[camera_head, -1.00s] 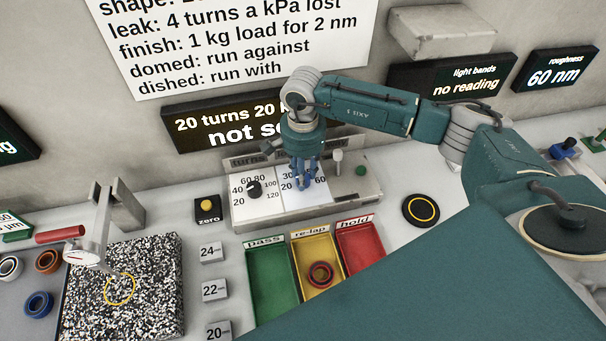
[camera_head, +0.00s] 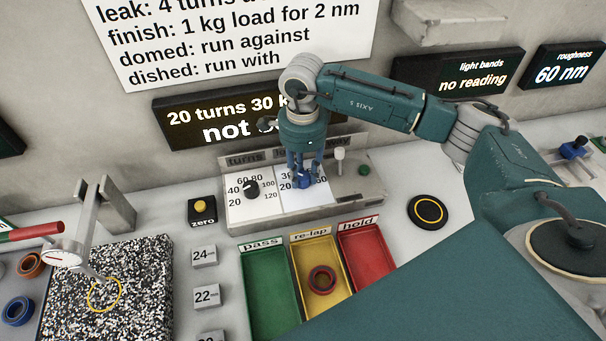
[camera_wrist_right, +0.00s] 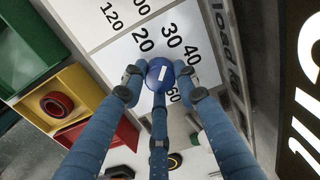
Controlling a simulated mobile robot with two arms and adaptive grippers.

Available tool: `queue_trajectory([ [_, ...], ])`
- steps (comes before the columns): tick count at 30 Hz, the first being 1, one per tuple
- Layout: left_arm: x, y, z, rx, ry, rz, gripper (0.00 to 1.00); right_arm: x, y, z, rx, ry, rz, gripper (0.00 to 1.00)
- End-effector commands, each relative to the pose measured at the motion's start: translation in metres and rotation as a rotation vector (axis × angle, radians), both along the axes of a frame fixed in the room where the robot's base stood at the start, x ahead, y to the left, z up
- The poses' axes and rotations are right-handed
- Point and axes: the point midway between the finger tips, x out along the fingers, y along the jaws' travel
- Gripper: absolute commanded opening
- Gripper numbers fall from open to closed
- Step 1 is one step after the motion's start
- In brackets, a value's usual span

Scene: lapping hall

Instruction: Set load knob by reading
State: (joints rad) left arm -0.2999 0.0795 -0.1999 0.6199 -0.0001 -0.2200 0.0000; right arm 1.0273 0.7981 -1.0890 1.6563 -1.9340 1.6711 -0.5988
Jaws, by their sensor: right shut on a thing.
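The blue load knob (camera_head: 304,180) sits on the white load dial (camera_head: 293,198) of the control panel. In the right wrist view the load knob (camera_wrist_right: 160,72) has a white mark, with the numbers 20, 30, 40 and 60 around it. My right gripper (camera_head: 304,172) is shut on the load knob; its fingers also show in the right wrist view (camera_wrist_right: 158,85). The black turns knob (camera_head: 251,189) is on the left dial. My left gripper is not in view.
Pass (camera_head: 262,298), re-lap (camera_head: 338,302) and hold (camera_head: 373,262) trays stand in front of the panel; a red ring (camera_head: 322,279) lies in re-lap. A yellow zero button (camera_head: 200,206), a lever (camera_head: 340,160) and a green button (camera_head: 364,170) are nearby.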

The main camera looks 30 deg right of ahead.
Motion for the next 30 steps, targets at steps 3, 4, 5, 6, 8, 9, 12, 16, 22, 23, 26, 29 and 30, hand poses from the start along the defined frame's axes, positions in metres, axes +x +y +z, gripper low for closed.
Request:
queue_trajectory([
  [3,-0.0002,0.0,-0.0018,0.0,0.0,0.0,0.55,0.0012,0.0004,0.0015,0.002,-0.004,-0.021,0.04],
  [4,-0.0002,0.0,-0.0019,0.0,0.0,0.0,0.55,0.0012,0.0004,0.0016,0.002,-0.004,-0.024,0.04],
  [5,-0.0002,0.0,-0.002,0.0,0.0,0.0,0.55,0.0012,0.0004,0.0017,0.002,-0.004,-0.027,0.04],
  [6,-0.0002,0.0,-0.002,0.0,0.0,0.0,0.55,0.0013,0.0004,0.0019,0.002,-0.005,-0.029,0.04],
  [8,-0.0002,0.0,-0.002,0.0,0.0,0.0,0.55,0.0013,0.0004,0.0021,0.002,-0.005,-0.032,0.04],
  [9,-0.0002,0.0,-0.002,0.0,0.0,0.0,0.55,0.0014,0.0004,0.0022,0.002,-0.005,-0.032,0.04],
  [12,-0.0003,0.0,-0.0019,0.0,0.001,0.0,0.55,0.0015,0.0004,0.0023,0.002,-0.005,-0.032,0.04],
  [16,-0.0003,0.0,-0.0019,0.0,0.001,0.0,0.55,0.0016,0.0004,0.0024,0.002,-0.006,-0.031,0.04],
  [22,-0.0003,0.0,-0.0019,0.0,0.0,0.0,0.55,0.0013,0.0003,0.0018,0.002,-0.005,-0.031,0.49],
  [23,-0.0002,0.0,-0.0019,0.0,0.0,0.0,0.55,0.0012,0.0002,0.0016,0.001,-0.003,-0.031,0.49],
  [26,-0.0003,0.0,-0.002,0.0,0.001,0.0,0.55,0.0009,0.0002,0.0011,0.001,-0.002,-0.031,0.49],
  [29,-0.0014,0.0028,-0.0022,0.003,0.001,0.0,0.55,0.0009,0.0001,0.0024,0.001,-0.002,-0.031,0.49],
  [30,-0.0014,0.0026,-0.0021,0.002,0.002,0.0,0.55,0.0012,0.0001,0.0047,0.001,-0.003,-0.031,0.49],
])
